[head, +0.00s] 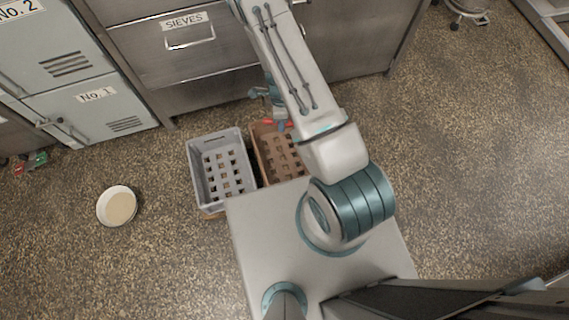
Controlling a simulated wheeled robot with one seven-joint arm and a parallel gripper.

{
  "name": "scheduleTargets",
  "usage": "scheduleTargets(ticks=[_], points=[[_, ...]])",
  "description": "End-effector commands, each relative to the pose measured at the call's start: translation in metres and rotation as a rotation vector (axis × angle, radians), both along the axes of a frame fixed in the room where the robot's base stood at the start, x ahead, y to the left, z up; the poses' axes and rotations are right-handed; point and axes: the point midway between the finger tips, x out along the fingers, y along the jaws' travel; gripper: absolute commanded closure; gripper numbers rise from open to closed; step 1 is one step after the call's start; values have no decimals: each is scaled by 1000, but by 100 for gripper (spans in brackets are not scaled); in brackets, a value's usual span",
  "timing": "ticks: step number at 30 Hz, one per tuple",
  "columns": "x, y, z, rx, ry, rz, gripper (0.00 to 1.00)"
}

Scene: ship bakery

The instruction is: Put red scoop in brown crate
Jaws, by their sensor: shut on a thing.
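The brown crate (284,166) stands on the floor in front of the steel drawers, partly hidden by my arm. My gripper (281,124) is at the far end of the brown crate, seen from above and partly covered by my arm. It is shut on the red scoop (270,122), of which only small red parts show beside the fingers. The scoop appears over the crate's far part; its height above the crate cannot be told.
A grey crate (205,203) stands right beside the brown one, on its left. A white bowl (103,207) with pale contents sits on the floor further left. Steel drawers (225,52) and lockers (85,100) stand behind.

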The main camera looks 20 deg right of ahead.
Motion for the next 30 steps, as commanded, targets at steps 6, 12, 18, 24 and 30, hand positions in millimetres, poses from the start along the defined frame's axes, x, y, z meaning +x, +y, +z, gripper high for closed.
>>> scheduleTargets(ticks=[6, 12, 18, 24, 30], points=[[10, 7, -78, -4, 2, -453, 100], [19, 12, -112, -4, 3, -732, 100], [23, 14, -125, -5, 5, -831, 100], [22, 14, -159, -7, 6, -835, 100], [23, 14, -185, -6, 4, -832, 100]])
